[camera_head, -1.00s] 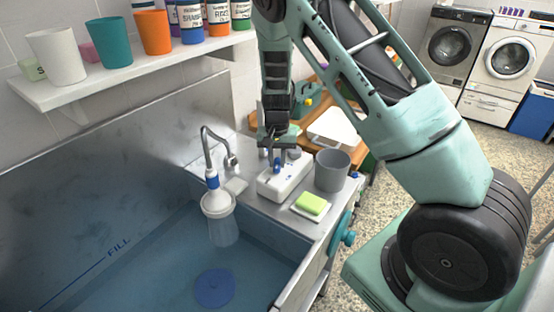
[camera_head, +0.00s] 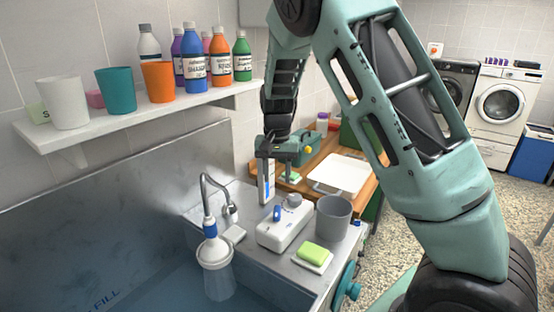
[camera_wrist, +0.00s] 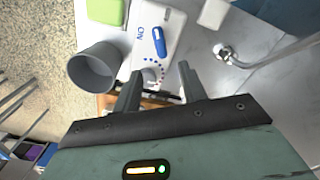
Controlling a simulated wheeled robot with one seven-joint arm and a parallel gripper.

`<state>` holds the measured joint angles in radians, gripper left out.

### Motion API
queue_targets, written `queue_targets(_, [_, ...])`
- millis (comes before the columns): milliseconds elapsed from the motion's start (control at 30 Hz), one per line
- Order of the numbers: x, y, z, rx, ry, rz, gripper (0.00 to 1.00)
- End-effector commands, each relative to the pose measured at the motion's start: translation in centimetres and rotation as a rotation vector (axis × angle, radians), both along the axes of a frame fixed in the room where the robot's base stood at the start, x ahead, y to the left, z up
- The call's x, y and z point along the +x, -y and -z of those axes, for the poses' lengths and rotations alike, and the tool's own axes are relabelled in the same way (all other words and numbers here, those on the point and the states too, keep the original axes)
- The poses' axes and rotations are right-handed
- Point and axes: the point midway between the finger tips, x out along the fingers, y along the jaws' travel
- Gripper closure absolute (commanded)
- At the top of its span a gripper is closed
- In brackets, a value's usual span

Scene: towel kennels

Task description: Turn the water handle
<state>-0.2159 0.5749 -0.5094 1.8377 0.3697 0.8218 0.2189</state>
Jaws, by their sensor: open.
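A white control box (camera_head: 285,226) stands on the metal counter beside the sink. It carries a blue handle (camera_head: 277,213) and a grey round knob (camera_head: 294,200). In the wrist view the blue handle (camera_wrist: 159,42) lies beside the word ON, and a dial with red and blue marks (camera_wrist: 152,74) shows near my fingertips. My gripper (camera_wrist: 158,76) is open and empty, with its fingers on either side of the box's dial end. In the head view my gripper (camera_head: 267,186) points down just behind the box. Contact with the box cannot be told.
A grey cup (camera_head: 333,218) and a green sponge (camera_head: 312,253) on a dish stand right of the box. A curved tap (camera_head: 207,190) rises at its left, above the sink. A shelf (camera_head: 140,122) with cups and bottles hangs at upper left. A white tray (camera_head: 342,173) lies behind.

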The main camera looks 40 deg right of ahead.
Motion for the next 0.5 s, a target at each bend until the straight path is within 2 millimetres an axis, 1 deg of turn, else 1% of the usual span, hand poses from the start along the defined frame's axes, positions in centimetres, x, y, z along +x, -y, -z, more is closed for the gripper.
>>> queue_targets(33, [0.1, 0.0, -1.1, 0.001, 0.006, 0.0, 0.58])
queue_targets(100, [0.1, 0.0, -2.4, 0.0, 0.006, -0.001, 0.58])
queue_targets(200, [0.1, 0.0, -4.0, 0.0, 0.004, -0.001, 0.58])
queue_targets(333, [0.1, 0.0, -5.3, 0.001, 0.002, 0.0, 0.58])
queue_targets(500, [0.0, 0.0, -5.9, -0.001, 0.001, 0.001, 0.58])
